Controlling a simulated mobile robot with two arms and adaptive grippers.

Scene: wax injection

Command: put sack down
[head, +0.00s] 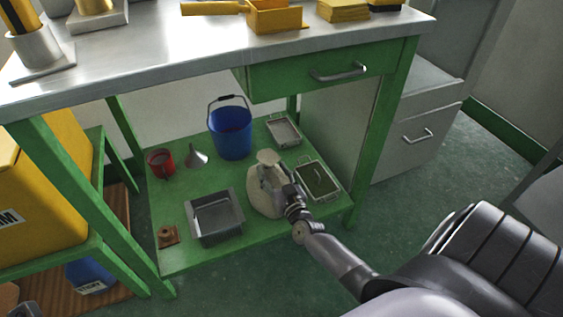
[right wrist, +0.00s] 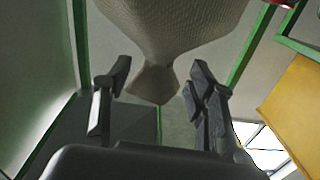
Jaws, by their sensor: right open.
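A cream sack (head: 262,190) with a tied neck stands upright on the green lower shelf (head: 183,197) of the workbench. My right gripper (head: 285,190) is at the sack's right side, its arm coming in from the lower right. In the right wrist view the sack (right wrist: 168,35) fills the top, its narrow neck end between and beyond the two fingers. The right gripper (right wrist: 158,92) is open there, with gaps between the neck and both fingers. The sack's right side is partly hidden by the gripper in the head view. My left gripper is not in view.
On the shelf stand a blue bucket (head: 231,133), a grey square pan (head: 215,237), a red mug (head: 160,165), a funnel (head: 196,157) and two shallow trays, the nearer one (head: 331,193) close right of the gripper. The bench top (head: 150,62) and green drawer (head: 300,80) overhang the shelf.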

